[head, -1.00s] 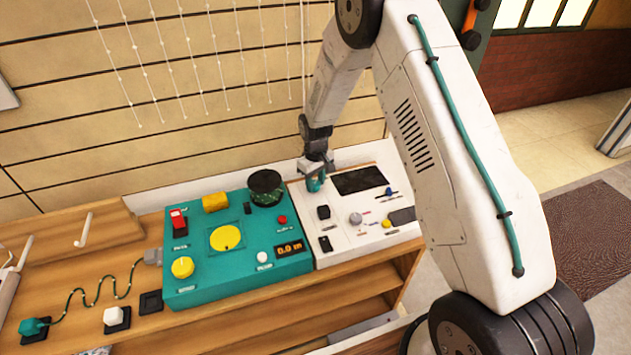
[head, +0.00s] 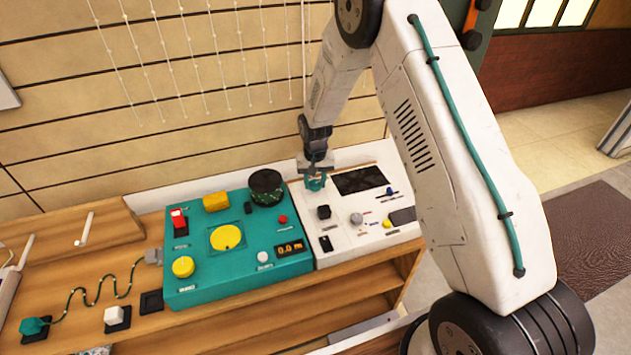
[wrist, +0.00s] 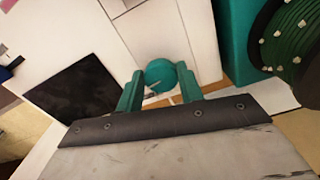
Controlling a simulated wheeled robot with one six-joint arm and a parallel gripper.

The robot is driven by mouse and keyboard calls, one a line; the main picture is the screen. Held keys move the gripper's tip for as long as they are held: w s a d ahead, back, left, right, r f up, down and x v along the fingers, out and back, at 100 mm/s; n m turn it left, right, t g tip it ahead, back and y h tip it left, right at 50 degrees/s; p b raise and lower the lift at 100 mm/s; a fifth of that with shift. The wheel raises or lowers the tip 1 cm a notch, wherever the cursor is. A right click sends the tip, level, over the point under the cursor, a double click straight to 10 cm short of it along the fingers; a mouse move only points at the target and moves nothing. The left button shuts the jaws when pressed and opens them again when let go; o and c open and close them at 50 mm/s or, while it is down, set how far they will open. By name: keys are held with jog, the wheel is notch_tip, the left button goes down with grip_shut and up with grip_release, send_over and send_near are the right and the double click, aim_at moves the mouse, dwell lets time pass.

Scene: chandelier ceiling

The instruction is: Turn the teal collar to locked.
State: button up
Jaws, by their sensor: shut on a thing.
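The teal collar (wrist: 160,75) shows in the wrist view as a round teal knob on the white panel (wrist: 170,35), between my two teal fingers. My gripper (wrist: 161,92) is shut on it, one finger at each side. A thin light pointer mark shows at the collar's lower left edge; I cannot read any lock label. In the head view my gripper (head: 316,183) is at the back left of the white panel, and its fingers mostly hide the collar.
A dark screen (head: 360,180) lies right of the collar. The teal console (head: 190,290) adjoins on the left, with a dark green drum (head: 265,187) standing up close by. A black knob (head: 323,212) and other small controls sit in front.

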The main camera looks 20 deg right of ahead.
aim_at(314, 185)
jog(key=shift+a+m, duration=0.1)
jog(key=shift+m, duration=1)
jog(key=o, duration=1)
notch_tip(314, 185, up, 8)
jog(key=shift+f, duration=0.1)
